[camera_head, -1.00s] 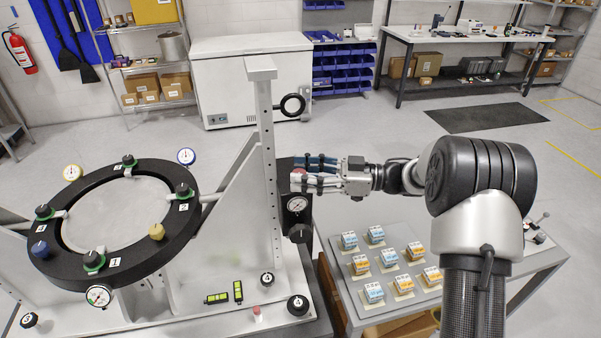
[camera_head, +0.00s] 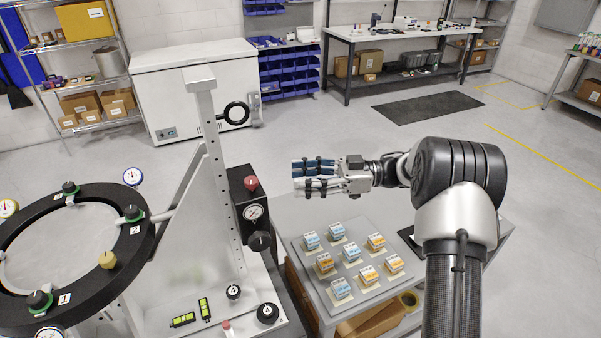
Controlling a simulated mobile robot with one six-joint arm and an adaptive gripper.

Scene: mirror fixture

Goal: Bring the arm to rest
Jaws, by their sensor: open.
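My gripper (camera_head: 298,178) is at the middle of the view, at the end of my arm, which reaches in from the right. Its fingers point left and are open, with nothing seen between them. It is in the air above the far part of the cart with the small boxes. The black control box (camera_head: 248,208) with a red button (camera_head: 251,183) and a gauge is to the left of the fingertips, with a visible gap. The mirror fixture's black ring (camera_head: 140,228) stands at the left, partly cut off by the picture edge.
A grey cart tray (camera_head: 309,278) carries several small blue and orange boxes (camera_head: 351,252) below my gripper. The fixture's upright post (camera_head: 209,125) with a black eye ring (camera_head: 236,113) stands left of my gripper. Open floor (camera_head: 330,125) lies beyond it.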

